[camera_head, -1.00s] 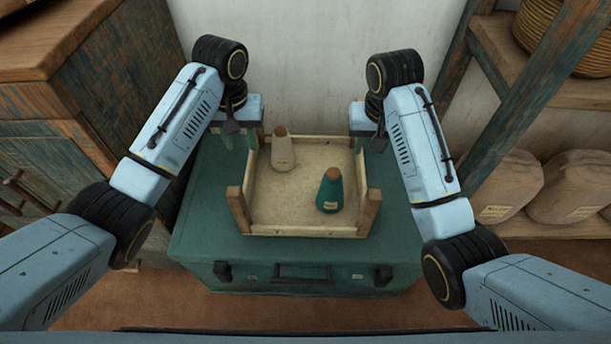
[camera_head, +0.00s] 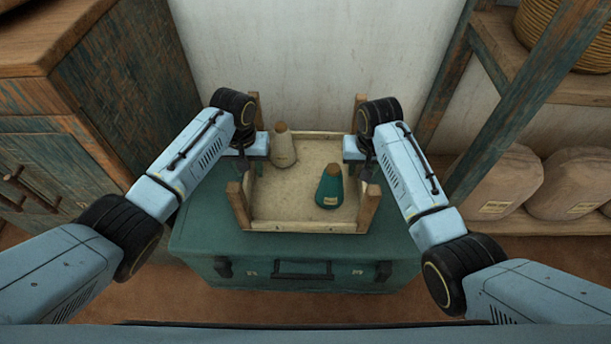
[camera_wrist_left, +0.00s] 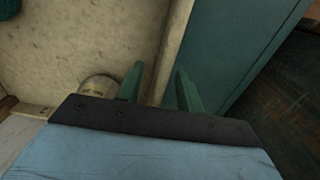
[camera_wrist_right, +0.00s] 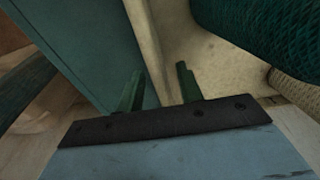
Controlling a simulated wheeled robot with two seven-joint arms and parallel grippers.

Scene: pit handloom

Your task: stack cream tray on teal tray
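The cream tray (camera_head: 300,226) has wooden corner posts and rests on a teal chest. A cream cone (camera_head: 283,150) and a teal cone (camera_head: 329,188) stand inside it. I see no separate teal tray. My left gripper (camera_head: 247,165) is at the tray's left side; in the left wrist view its open fingers (camera_wrist_left: 160,88) stand on either side of the tray's side wall. My right gripper (camera_head: 366,166) is at the right side; in the right wrist view its open fingers (camera_wrist_right: 158,88) also straddle a wall. Whether the fingers touch the walls is unclear.
The teal chest (camera_head: 205,215) has free lid on both sides of the tray. A wooden cabinet (camera_head: 110,90) stands at the left. A shelf frame (camera_head: 515,120) with sacks (camera_head: 497,183) stands at the right. A pale wall (camera_head: 310,60) is close behind.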

